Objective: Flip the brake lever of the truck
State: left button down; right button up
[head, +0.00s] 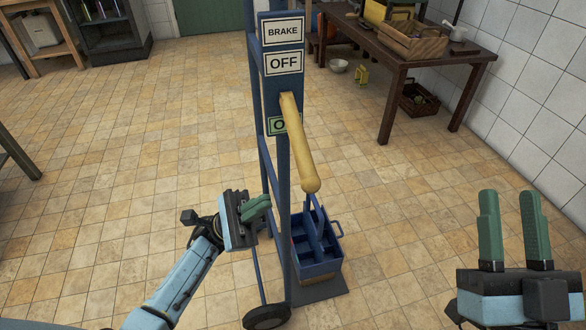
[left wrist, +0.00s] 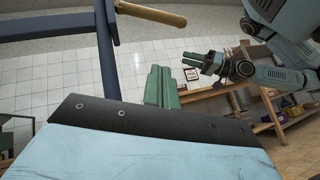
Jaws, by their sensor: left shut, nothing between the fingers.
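The blue truck (head: 283,220) stands upright in the middle of the head view, with plates reading BRAKE and OFF near its top. Its yellow brake lever (head: 301,145) slants down from below the OFF plate and partly covers a green plate. The lever also shows at the top of the left wrist view (left wrist: 152,14). My left gripper (head: 264,203) is shut and empty, left of the truck's post and apart from the lever, around the height of its lower end in the picture. Its green fingers show in the left wrist view (left wrist: 160,76). My right gripper (head: 509,194) is open and empty, well right of the truck.
A blue divided carrier (head: 318,268) sits on the truck's foot plate. A wooden table (head: 405,52) with a crate (head: 412,42) stands at the back right, and a basket (head: 418,102) lies below it. The tiled floor around the truck is mostly clear.

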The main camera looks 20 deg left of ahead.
pick_arm(q)
send_near(298, 138)
jog(key=d, duration=0.6)
jog(key=shift+w+a+r+p, duration=0.1)
jog(key=shift+r+p, duration=0.35)
jog(key=shift+r, duration=0.45)
pick_arm(e)
jog(key=shift+w+a+f+g, duration=0.1)
jog(key=shift+w+f+g, duration=0.25)
jog(key=shift+f+g, duration=0.25)
